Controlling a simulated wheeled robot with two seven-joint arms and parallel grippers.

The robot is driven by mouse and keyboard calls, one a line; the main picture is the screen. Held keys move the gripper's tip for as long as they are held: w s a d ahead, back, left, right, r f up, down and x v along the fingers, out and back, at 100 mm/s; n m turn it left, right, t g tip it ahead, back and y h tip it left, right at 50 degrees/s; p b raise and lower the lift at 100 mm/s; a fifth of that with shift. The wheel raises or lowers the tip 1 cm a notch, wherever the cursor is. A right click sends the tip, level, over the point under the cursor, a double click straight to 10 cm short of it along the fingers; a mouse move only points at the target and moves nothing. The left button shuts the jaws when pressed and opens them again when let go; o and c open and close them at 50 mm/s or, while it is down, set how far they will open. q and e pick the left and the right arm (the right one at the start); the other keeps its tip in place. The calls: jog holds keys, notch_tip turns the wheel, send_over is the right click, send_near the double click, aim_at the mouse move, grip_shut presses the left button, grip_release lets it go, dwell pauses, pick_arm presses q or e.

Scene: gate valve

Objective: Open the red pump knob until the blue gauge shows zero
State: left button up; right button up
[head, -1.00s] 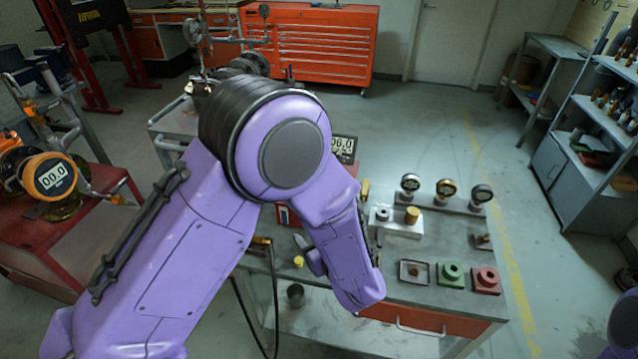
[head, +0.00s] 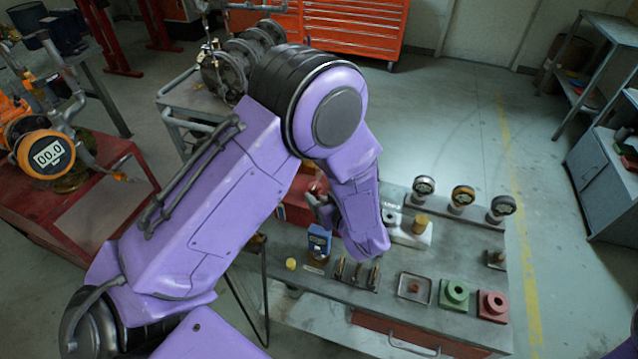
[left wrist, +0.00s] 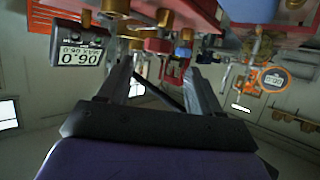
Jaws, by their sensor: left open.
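The blue gauge (head: 319,242) stands on the grey table in the head view; its reading is too small to make out. Behind it is a red body (head: 296,208), partly hidden by my left arm; I cannot make out the red pump knob for certain. My left gripper (head: 322,212) is beside this red body, mostly hidden by its own forearm. In the left wrist view, the left gripper (left wrist: 160,78) is open, with nothing held between its fingers. Red parts (left wrist: 172,72) and a brass piece (left wrist: 183,46) show beyond the fingertips. My right gripper is out of view.
An orange gauge (head: 47,153) reading 00.0 is at the left. Three round gauges (head: 462,196) line the table's back right. Green (head: 455,294) and red (head: 492,305) blocks stand at the front right.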

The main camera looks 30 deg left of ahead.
aim_at(315, 186)
pick_arm(q)
jog(key=p+x, duration=0.1)
jog(key=x, duration=0.4)
jog(key=shift+w+f, duration=0.15)
jog(key=shift+w, duration=0.15)
jog(key=shift+s, duration=0.15)
jog(key=shift+c, duration=0.3)
jog(key=c, duration=1)
